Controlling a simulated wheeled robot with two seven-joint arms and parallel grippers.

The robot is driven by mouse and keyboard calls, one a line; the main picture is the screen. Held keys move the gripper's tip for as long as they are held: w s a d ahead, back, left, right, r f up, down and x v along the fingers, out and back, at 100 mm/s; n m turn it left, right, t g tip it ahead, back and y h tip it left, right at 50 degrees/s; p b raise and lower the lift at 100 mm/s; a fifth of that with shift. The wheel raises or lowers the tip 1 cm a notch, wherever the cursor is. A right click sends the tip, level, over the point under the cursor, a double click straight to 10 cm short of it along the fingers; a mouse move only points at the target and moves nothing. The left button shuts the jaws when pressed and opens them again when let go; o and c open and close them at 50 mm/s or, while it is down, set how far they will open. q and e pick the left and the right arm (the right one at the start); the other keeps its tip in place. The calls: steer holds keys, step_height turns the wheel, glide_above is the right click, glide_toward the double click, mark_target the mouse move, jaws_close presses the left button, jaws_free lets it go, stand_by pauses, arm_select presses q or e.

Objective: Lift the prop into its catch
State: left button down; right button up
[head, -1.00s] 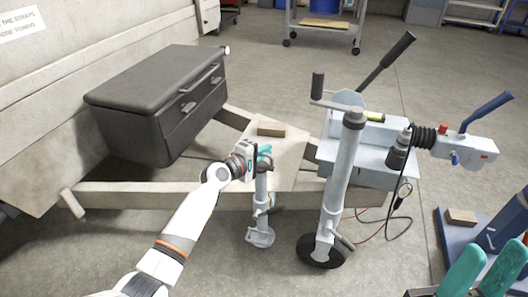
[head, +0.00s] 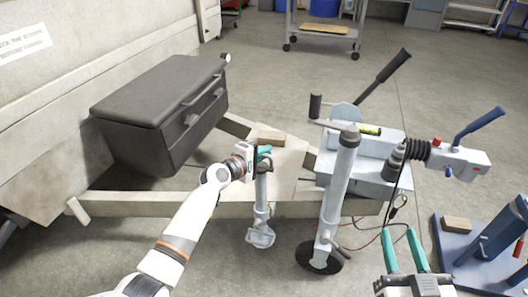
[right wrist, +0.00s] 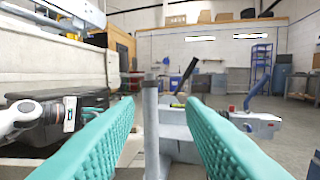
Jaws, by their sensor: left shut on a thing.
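The prop (head: 261,205) is a light grey leg with a flat foot plate (head: 260,237), hanging at the near side of the trailer frame beside the jockey wheel post. A small dark lever sticks out from its lower part. My left gripper (head: 264,155) is shut on the prop's upper end; its teal fingers partly hide that end. I cannot make out the catch clearly. My right gripper (head: 404,258) is open and empty, in front of the frame to the right of the jockey wheel. Its teal fingers also show wide apart in the right wrist view (right wrist: 160,125).
The jockey wheel post (head: 338,190) stands just right of the prop. A dark toolbox (head: 165,110) sits left on the frame. A wooden block (head: 271,138) lies on the plate. A cable hangs by the coupling (head: 450,160). A blue stand (head: 490,250) is at right.

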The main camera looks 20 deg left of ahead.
arm_select(q)
steer(key=shift+w+r, duration=0.1)
steer(key=shift+r, duration=0.35)
steer(key=c, duration=1.5)
jaws_free()
steer(key=shift+f, duration=0.1)
